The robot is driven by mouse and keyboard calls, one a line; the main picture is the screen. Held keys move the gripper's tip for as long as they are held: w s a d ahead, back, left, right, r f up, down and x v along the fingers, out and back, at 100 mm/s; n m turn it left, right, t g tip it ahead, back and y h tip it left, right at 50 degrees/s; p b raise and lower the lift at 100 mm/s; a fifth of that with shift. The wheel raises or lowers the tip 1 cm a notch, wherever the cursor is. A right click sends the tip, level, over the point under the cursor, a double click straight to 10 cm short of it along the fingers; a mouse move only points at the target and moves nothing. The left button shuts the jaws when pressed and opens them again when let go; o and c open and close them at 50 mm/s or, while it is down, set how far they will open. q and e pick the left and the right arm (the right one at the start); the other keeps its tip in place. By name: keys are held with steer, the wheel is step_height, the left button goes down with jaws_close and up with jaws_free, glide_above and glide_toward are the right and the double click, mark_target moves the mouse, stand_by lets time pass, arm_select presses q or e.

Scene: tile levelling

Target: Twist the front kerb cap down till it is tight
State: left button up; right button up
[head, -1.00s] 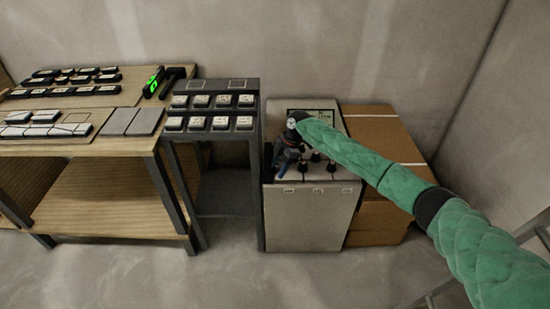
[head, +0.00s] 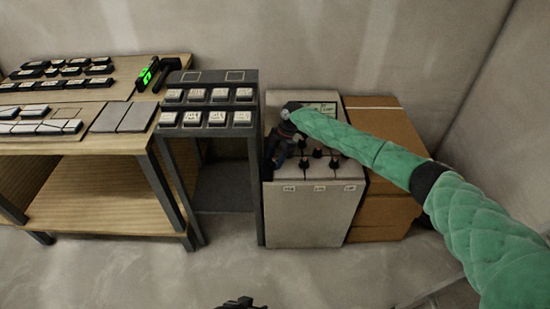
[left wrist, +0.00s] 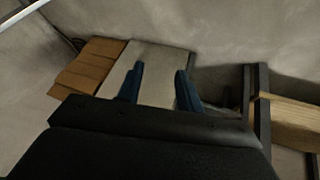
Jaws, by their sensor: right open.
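Several small black caps (head: 318,153) stand on the sloping top of a pale cabinet (head: 312,218). I cannot tell which one is the front kerb cap, as the labels are too small to read. My right gripper (head: 275,160), dark with blue fingers, is open over the left part of the cabinet top and hides what is under it. No cap is visibly held in it. My left gripper (left wrist: 158,86) shows two blue fingers apart with nothing between them in the left wrist view; the cabinet (left wrist: 157,66) is beyond them.
A dark stand (head: 251,133) with rows of white-topped blocks is left of the cabinet. A wooden bench (head: 100,205) with tiles is farther left. Brown cartons (head: 383,150) stand close on the right.

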steer(key=shift+f, duration=0.2)
arm_select(q)
steer(key=shift+s, duration=0.1)
